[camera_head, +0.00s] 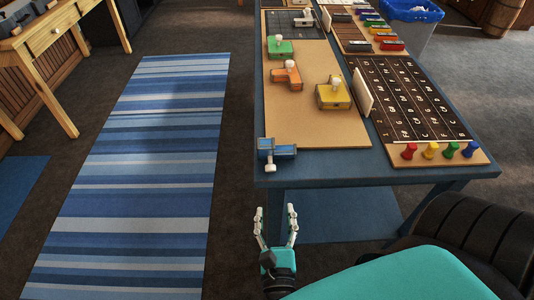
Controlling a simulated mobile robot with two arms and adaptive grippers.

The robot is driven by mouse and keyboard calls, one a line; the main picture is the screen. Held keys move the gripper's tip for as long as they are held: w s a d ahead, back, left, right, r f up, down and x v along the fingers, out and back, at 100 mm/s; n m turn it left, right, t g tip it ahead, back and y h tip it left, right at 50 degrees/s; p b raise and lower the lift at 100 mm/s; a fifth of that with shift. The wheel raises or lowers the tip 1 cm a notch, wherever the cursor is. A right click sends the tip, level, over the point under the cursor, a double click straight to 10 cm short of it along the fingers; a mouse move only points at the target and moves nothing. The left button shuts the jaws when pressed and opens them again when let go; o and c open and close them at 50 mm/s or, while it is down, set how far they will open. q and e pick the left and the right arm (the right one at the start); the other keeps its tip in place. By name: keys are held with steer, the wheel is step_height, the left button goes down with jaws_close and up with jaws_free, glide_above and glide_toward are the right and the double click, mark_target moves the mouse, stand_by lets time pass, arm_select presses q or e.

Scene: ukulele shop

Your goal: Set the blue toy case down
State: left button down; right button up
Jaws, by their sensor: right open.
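My right gripper (275,212) is open and empty. It shows below the case in the picture, in front of the table's near edge, with a gap between its fingertips and the case. My left gripper is out of view.
Green (279,49), orange (287,76) and yellow (333,96) cases with white knobs sit on the tan board. A dark lettered board (410,100) with several coloured pegs lies to the right. A blue bin (408,30) stands beyond the table. A striped rug (140,170) lies left.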

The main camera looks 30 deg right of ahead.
mark_target(271, 170)
steer(key=b+x, duration=0.1)
steer(key=x, duration=0.7)
steer(key=shift+w+d, duration=0.1)
steer(key=shift+w, duration=0.15)
steer(key=shift+w+d, duration=0.25)
steer(key=shift+w, duration=0.2)
steer(key=b+x, duration=0.1)
steer(key=x, duration=0.3)
steer(key=shift+w, duration=0.2)
steer(key=shift+w+d, duration=0.2)
steer(key=shift+w, duration=0.1)
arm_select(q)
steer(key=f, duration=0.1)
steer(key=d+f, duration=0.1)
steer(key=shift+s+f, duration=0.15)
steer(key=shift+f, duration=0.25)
arm_select(e)
steer(key=shift+c, duration=0.2)
steer(key=c, duration=0.7)
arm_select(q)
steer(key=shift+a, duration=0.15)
arm_select(e)
jaws_close()
